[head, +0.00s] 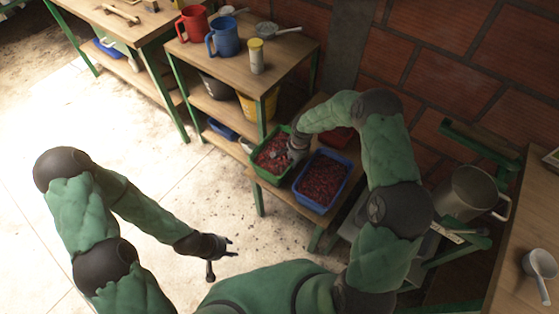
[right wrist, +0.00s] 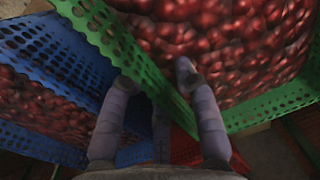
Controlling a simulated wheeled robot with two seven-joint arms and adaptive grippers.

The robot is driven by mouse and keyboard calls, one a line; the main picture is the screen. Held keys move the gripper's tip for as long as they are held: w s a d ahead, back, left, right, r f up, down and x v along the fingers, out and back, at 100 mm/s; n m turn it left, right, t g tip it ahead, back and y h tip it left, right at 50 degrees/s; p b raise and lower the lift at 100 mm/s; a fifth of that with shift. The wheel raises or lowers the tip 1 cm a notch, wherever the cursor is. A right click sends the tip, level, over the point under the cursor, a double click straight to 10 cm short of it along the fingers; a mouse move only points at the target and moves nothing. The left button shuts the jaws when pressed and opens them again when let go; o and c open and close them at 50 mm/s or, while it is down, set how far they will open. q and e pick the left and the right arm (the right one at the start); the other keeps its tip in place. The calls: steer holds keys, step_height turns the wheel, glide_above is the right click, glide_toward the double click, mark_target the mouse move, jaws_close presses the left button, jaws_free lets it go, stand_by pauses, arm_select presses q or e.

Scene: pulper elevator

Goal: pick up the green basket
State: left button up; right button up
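The green basket (head: 257,171), full of red berries, sits on a low wooden table, left of a blue basket (head: 318,206) of berries. My right gripper (head: 296,153) is at the green basket's right side. In the right wrist view, my right gripper (right wrist: 155,85) has its fingers spread astride the wall of the green basket (right wrist: 135,60). One finger is inside over the berries, the others outside on the blue basket's side (right wrist: 50,60). Firm contact cannot be seen. My left gripper (head: 222,258) is open and empty over the floor.
A third, red basket (head: 337,137) stands behind the blue one. A shelf (head: 228,72) with red and blue jugs is behind at the left. A metal pot (head: 468,192) stands at the right by the brick wall. The floor at the left is clear.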

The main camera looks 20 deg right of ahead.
step_height(320, 180, down, 4)
steer(key=shift+w+a+f+b, duration=0.1)
steer(key=shift+w+f+b, duration=0.1)
steer(key=shift+b, duration=0.45)
steer(key=shift+r, duration=0.1)
jaws_close()
steer(key=shift+w+r, duration=0.15)
